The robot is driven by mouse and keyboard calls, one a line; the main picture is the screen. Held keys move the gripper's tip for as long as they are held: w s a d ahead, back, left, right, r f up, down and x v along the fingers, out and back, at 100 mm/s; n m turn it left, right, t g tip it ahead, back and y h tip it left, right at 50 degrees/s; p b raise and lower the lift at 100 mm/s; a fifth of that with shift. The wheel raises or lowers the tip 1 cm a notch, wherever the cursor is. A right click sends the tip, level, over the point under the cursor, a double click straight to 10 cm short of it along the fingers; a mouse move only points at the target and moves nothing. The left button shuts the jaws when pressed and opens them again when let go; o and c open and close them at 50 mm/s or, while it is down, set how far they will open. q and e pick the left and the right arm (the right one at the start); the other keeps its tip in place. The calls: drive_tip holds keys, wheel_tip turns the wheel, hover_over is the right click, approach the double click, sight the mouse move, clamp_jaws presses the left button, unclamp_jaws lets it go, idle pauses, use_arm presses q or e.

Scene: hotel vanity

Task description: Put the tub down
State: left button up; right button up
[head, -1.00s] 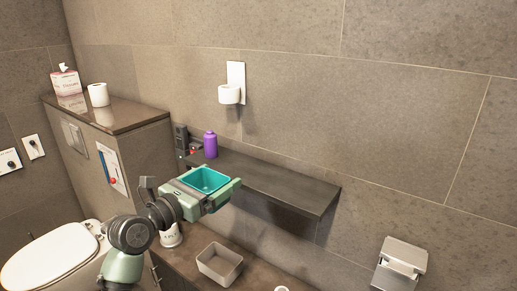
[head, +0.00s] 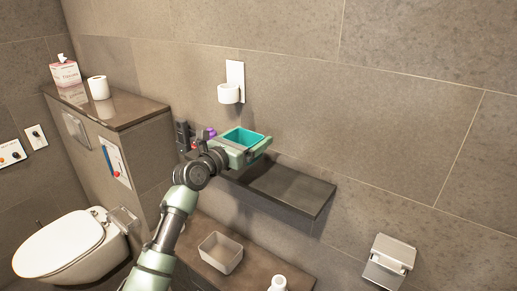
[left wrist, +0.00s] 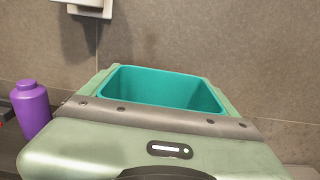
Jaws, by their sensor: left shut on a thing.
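The tub is a teal, open-topped square container (head: 243,136), upright and empty as far as I can see. It also shows in the left wrist view (left wrist: 160,88). My left gripper (head: 245,146) is shut on it, with the fingers along its sides. The gripper holds the tub in front of and above the dark wall shelf (head: 290,187); I cannot tell the exact gap. The gripper body hides the tub's lower part. My right gripper is not in view.
A purple bottle (left wrist: 31,108) stands on the shelf left of the tub, with dark items (head: 183,134) beside it. The shelf's right part is bare. A beige bin (head: 221,252) and a white item (head: 278,284) are on the counter below.

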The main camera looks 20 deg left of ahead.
use_arm(q)
drive_tip(key=x, duration=0.4)
drive_tip(key=shift+a+r, duration=0.1)
wheel_tip(320, 180, down, 3)
drive_tip(key=shift+r, duration=0.15)
wheel_tip(320, 180, down, 4)
drive_tip(key=shift+r+b, duration=0.1)
drive_tip(key=shift+b, duration=0.3)
drive_tip(key=shift+w+f, duration=0.25)
drive_tip(key=shift+f, duration=0.15)
drive_tip(key=shift+s, duration=0.1)
drive_tip(key=shift+f, duration=0.15)
drive_tip(key=o, duration=1.1)
